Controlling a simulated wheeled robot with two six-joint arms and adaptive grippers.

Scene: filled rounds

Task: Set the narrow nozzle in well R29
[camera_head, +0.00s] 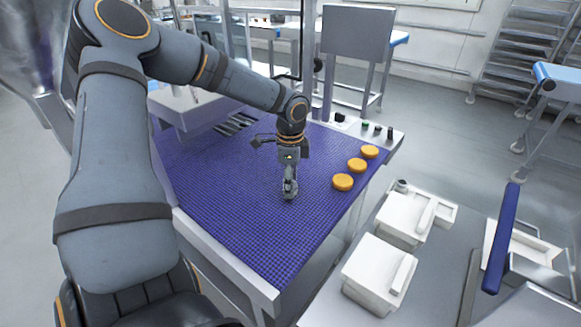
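My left gripper (289,190) points straight down over the blue gridded belt (225,180), left of the orange rounds. Its fingers look close together, but they are too small to tell whether they are open or shut, or hold anything. A small grey round piece (402,186) sits at the back corner of a white container on the right; I cannot tell whether it is a nozzle. I cannot make out a narrow nozzle or a well marked R29. My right gripper is out of view.
Three orange rounds (357,165) lie in a row along the belt's right edge. Two white lidded containers (379,273) stand on a lower surface at right. A dark blue bar (502,238) rises at far right. A control strip with small knobs (365,127) borders the belt's far end.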

